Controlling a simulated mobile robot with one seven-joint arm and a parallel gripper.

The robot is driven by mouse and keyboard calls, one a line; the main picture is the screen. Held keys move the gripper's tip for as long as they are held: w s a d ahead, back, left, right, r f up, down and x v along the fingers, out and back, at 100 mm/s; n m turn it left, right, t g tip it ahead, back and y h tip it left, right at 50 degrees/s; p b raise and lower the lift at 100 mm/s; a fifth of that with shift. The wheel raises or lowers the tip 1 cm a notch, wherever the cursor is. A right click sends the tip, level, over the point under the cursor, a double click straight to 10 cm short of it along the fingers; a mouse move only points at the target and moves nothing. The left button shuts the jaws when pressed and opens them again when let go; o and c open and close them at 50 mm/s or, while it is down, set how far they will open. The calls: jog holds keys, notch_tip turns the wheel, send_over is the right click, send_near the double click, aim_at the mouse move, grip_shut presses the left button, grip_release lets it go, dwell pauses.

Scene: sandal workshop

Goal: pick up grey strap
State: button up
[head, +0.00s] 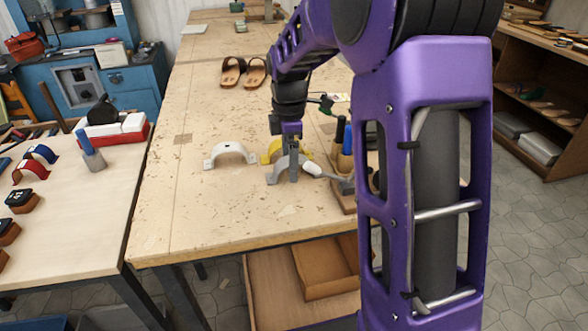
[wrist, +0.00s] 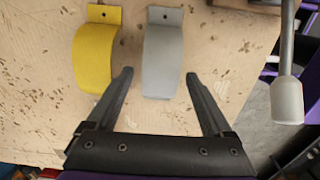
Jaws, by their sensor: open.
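The grey strap (wrist: 163,65) is an arched piece with a flat, holed end tab, on the worktable in the wrist view. In the head view, the grey strap (head: 276,173) is partly hidden behind my gripper (head: 292,172). My gripper (wrist: 160,76) is open and empty. In the wrist view its fingers point toward the strap, and the strap's near part appears between the fingertips, close to the right one. I cannot tell the height gap or whether they touch.
A yellow strap (wrist: 95,57) lies just left of the grey one. A white strap (head: 231,152) stands further left on the table. A mallet (wrist: 287,98) is close on the right. Sandals (head: 231,72) lie further back. The table's front left is clear.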

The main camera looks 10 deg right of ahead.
jog(key=shift+f, duration=0.1)
jog(key=shift+c, duration=0.2)
grip_shut()
